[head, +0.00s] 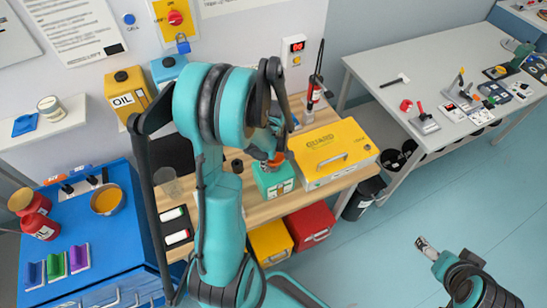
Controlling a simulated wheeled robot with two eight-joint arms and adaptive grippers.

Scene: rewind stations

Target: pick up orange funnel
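A small orange thing, probably the orange funnel (277,158), shows at the top of a teal box (274,182) on the wooden bench. My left arm reaches over the bench, and its gripper (264,154) is right beside the orange thing, partly covering it. I cannot tell whether the fingers touch or hold it, or whether the funnel rests on the box. My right gripper (427,247) is at the lower right over the open floor, far from the funnel. Its finger gap is too small to make out.
A yellow guard case (334,150) stands just right of the teal box. The blue cabinet (128,232) carries an orange round dish (107,200). Floor at the right is free.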

